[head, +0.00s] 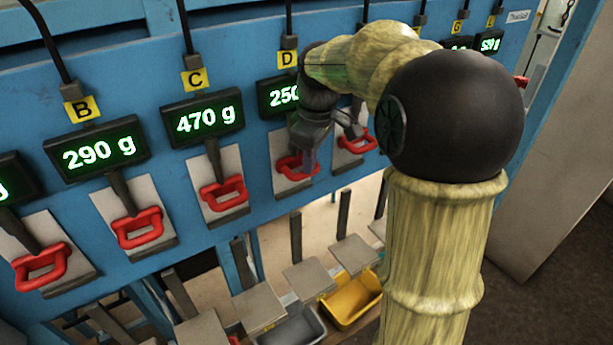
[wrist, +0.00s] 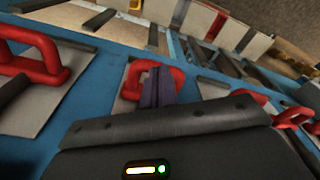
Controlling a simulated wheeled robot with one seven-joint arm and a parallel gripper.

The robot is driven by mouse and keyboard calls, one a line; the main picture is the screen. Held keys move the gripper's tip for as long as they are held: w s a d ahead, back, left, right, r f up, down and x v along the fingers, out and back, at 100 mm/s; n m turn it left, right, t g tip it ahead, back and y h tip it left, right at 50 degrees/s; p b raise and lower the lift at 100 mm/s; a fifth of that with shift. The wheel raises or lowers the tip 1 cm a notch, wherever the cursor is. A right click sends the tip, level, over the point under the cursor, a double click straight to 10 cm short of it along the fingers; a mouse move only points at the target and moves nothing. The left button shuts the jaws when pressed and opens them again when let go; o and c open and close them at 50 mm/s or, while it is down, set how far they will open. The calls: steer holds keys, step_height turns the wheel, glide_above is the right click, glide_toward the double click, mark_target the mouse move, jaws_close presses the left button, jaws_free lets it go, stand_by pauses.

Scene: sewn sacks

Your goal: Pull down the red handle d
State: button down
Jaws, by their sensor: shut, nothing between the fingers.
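The red handle d (head: 284,171) is a red loop on a pale plate below the yellow D label (head: 287,59) and a display that starts with 250. My gripper (head: 308,163) is at this handle in the head view and covers its right part. In the wrist view the shut fingers (wrist: 158,88) lie over the red loop of handle d (wrist: 133,82), which shows on both sides of them. The fingers hold nothing between them. I cannot tell whether they touch the loop or pass into it.
Red handles under B (head: 138,228) and C (head: 223,192) are to the left, and another red handle (head: 355,140) is close on the right. Below the blue panel are grey plates, a grey bin (head: 291,330) and a yellow bin (head: 351,300). My arm hides labels on the right.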

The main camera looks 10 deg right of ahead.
steer(key=shift+s+f+b, duration=0.1)
steer(key=shift+f+b, duration=1.35)
steer(key=shift+f, duration=0.85)
steer(key=s+d+r, duration=0.1)
steer(key=r, duration=0.8)
steer(key=s+d+r, duration=0.1)
steer(key=d+r, duration=0.1)
steer(key=r, duration=0.7)
steer(key=shift+s+d+r, duration=0.25)
steer(key=shift+s+d, duration=0.05)
steer(key=shift+s, duration=0.1)
